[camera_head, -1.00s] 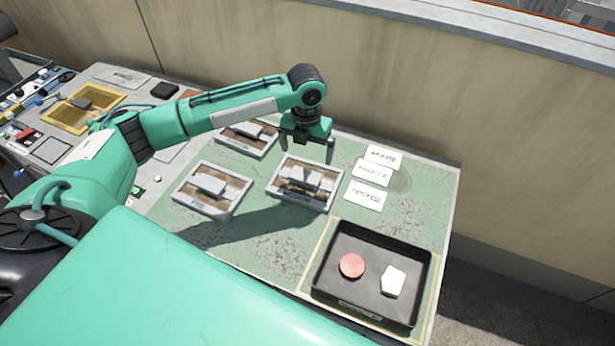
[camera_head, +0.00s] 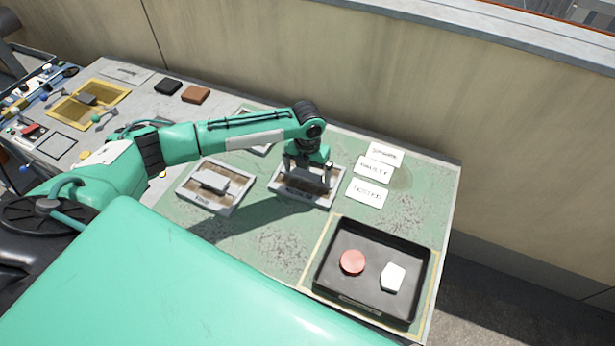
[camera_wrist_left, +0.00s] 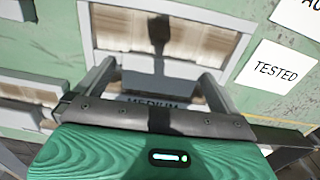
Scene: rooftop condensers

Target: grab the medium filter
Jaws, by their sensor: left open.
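The medium filter (camera_head: 300,196) is a light-framed panel with brown pleats and a raised grey grip block, lying on the green mat. In the left wrist view the filter (camera_wrist_left: 195,38) has the label "MEDIUM" on its near edge. My left gripper (camera_head: 307,177) points down over its middle. The gripper is open, with one finger at each side of the grip block. I cannot tell whether the fingers touch it. My right gripper is not in view.
Another filter (camera_head: 214,186) lies just left, and one behind (camera_head: 263,149) is mostly hidden by my arm. White cards (camera_head: 368,194), one reading "TESTED", lie right. A black tray (camera_head: 424,290) in front holds a red disc (camera_head: 352,262) and a white piece (camera_head: 393,277). A wall (camera_head: 400,90) stands behind.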

